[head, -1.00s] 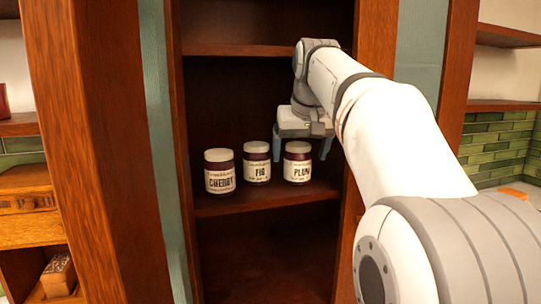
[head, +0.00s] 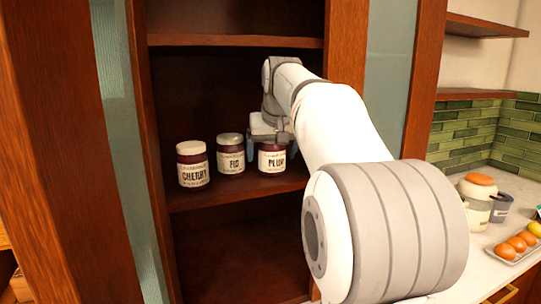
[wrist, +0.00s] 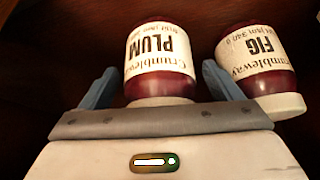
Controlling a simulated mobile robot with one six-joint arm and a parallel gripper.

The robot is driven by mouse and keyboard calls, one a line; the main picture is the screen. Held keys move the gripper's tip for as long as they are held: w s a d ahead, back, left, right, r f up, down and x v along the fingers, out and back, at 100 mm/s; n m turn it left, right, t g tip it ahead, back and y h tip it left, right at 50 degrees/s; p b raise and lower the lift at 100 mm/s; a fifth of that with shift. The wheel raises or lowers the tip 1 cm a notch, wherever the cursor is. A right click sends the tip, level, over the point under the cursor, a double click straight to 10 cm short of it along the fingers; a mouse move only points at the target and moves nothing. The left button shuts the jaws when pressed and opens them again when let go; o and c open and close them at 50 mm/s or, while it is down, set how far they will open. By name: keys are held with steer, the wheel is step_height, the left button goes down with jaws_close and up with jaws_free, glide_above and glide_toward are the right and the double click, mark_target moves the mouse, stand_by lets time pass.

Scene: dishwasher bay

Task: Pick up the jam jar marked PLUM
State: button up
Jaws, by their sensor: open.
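The PLUM jar (head: 272,160) stands upright on the cupboard shelf, rightmost of three jars, its lid largely hidden by my gripper. In the wrist view the PLUM jar (wrist: 160,52) appears upside down, between my two blue-grey fingers. My gripper (wrist: 160,75) is open, with one finger on each side of the jar and visible gaps beside it. In the head view my gripper (head: 268,146) is at the jar's top. The FIG jar (head: 231,155) stands just left of it and also shows in the wrist view (wrist: 262,65), close to one finger.
The CHERRY jar (head: 193,165) stands at the left on the same shelf (head: 225,193). Another shelf (head: 235,41) is above. The cupboard's right post (head: 345,42) is close beside my arm.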

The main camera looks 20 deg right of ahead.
steer(key=shift+c, duration=0.3)
steer(key=c, duration=1.4)
steer(key=shift+r, duration=0.15)
